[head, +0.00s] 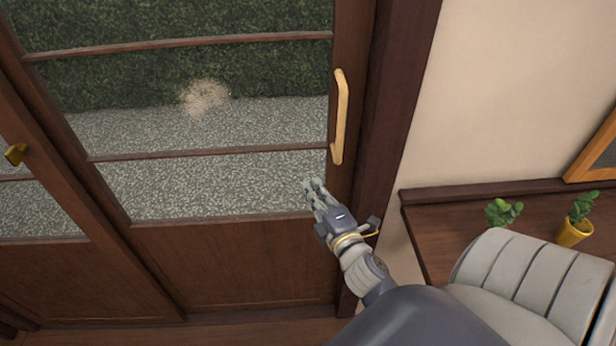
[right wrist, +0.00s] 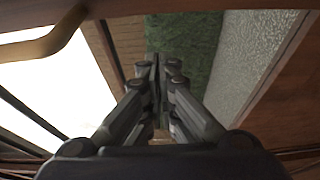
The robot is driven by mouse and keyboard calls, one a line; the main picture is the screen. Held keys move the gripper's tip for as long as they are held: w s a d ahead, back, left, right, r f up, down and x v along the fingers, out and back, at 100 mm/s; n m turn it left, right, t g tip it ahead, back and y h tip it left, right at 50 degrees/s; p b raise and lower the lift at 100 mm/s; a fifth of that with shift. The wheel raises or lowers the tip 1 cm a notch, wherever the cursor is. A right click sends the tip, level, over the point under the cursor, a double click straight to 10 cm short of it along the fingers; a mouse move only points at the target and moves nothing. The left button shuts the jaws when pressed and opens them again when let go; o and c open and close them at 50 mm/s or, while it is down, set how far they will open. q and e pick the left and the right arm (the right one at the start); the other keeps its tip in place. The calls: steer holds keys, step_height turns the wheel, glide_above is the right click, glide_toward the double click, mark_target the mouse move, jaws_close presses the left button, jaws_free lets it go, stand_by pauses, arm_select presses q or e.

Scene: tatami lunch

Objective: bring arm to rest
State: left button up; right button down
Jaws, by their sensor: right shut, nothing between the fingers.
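My right gripper (head: 312,187) is in front of the sliding door, just below and left of the door's pale wooden handle (head: 340,117). Its fingers are shut with nothing between them, and it is apart from the handle. The right wrist view shows the closed fingers (right wrist: 158,68) pointing ahead, with the handle (right wrist: 45,40) at the upper left. My right arm reaches in from the lower right of the head view. My left gripper is not in view.
The glazed wooden door (head: 230,255) shows gravel and a hedge outside. Another panel with a small brass knob (head: 16,153) is at the left. A dark wooden shelf (head: 440,232) at the right bears a plant in a yellow pot (head: 573,232) and another plant (head: 503,212).

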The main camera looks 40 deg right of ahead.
steer(key=shift+b+v, duration=0.5)
steer(key=shift+v, duration=2.25)
steer(key=s+a+f+m+g+y, duration=0.1)
steer(key=s+a+f+m+g, duration=0.15)
steer(key=f, duration=1.05)
steer(key=s+a+f+m+g+y, duration=0.2)
steer(key=s+a+f+g, duration=0.15)
steer(key=f, duration=0.85)
steer(key=s+a+f+m+g+y, duration=0.1)
steer(key=s+a+f+m+g, duration=0.2)
steer(key=f, duration=1)
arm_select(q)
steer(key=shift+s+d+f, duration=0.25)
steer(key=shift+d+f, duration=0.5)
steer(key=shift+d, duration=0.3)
arm_select(e)
steer(key=s+a+f+m+g, duration=0.1)
steer(key=s+f+m+g, duration=0.1)
steer(key=s+f, duration=0.6)
steer(key=s+a+f+m+g, duration=0.1)
steer(key=s+f+m+g, duration=0.2)
steer(key=s+f, duration=0.6)
steer(key=s+g, duration=0.2)
steer(key=s, duration=0.5)
steer(key=shift+f+y, duration=0.25)
steer(key=shift+y, duration=0.05)
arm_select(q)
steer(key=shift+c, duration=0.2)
